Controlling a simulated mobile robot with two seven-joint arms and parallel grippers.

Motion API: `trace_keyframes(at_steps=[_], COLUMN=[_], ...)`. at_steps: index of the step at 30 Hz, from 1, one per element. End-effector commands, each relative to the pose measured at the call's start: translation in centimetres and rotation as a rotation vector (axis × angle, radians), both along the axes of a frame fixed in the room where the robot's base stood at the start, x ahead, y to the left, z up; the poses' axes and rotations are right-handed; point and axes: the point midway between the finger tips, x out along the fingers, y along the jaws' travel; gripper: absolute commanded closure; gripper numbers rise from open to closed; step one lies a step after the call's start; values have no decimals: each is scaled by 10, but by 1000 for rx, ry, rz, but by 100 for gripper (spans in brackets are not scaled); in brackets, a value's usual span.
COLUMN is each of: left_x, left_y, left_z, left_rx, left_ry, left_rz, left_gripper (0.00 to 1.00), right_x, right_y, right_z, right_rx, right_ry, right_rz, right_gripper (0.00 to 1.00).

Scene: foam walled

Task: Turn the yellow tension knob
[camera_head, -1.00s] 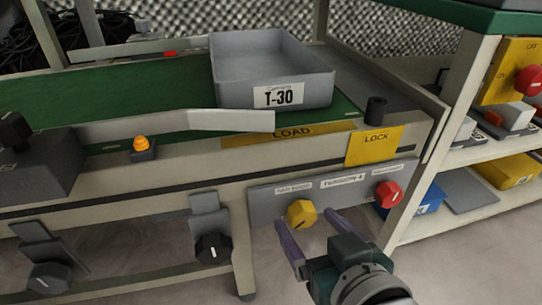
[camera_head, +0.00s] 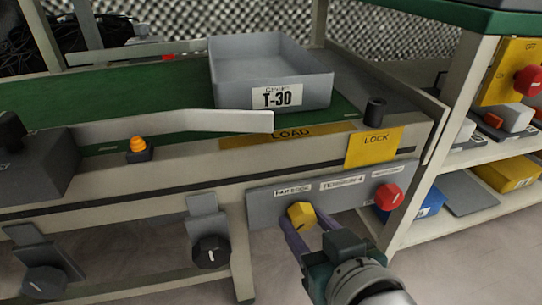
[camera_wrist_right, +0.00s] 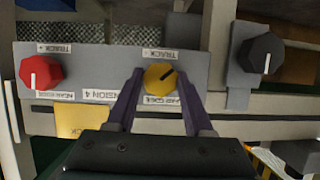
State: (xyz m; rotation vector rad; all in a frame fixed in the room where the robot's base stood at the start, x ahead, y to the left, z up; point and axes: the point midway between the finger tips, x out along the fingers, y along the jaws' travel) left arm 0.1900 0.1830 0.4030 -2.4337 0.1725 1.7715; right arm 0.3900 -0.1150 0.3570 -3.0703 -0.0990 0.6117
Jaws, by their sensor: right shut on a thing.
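The yellow tension knob (camera_head: 301,215) sits on the grey panel (camera_head: 262,209) at the front of the conveyor frame. In the right wrist view the yellow knob (camera_wrist_right: 159,77) has a dark pointer line slanting up to the right. My right gripper (camera_head: 307,222) reaches it from below right. In the wrist view its purple fingers (camera_wrist_right: 162,80) stand on either side of the knob, closed on it. The fingertips partly hide the knob's sides. My left gripper is in neither view.
A red knob (camera_head: 389,196) is on the same panel to the right. A black knob (camera_head: 211,251) hangs at the left. A grey T-30 tray (camera_head: 272,75) sits above on the green belt. Shelves with bins stand at the right.

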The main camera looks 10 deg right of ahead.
Motion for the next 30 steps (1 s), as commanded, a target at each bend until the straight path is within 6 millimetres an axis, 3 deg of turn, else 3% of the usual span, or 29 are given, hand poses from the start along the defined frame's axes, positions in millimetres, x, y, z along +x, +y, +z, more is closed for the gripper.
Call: trace_keyframes(at_steps=[5,17,30], left_x=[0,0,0], left_y=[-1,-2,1], left_z=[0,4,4], left_rx=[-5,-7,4], left_ry=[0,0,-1], left_rz=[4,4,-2], left_gripper=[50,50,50], right_x=[0,0,0], right_y=[0,-1,-3], right_z=[0,1,-3], right_rx=[0,69,425], right_ry=[0,3,16], right_rz=[0,3,4], right_gripper=[100,100,100])
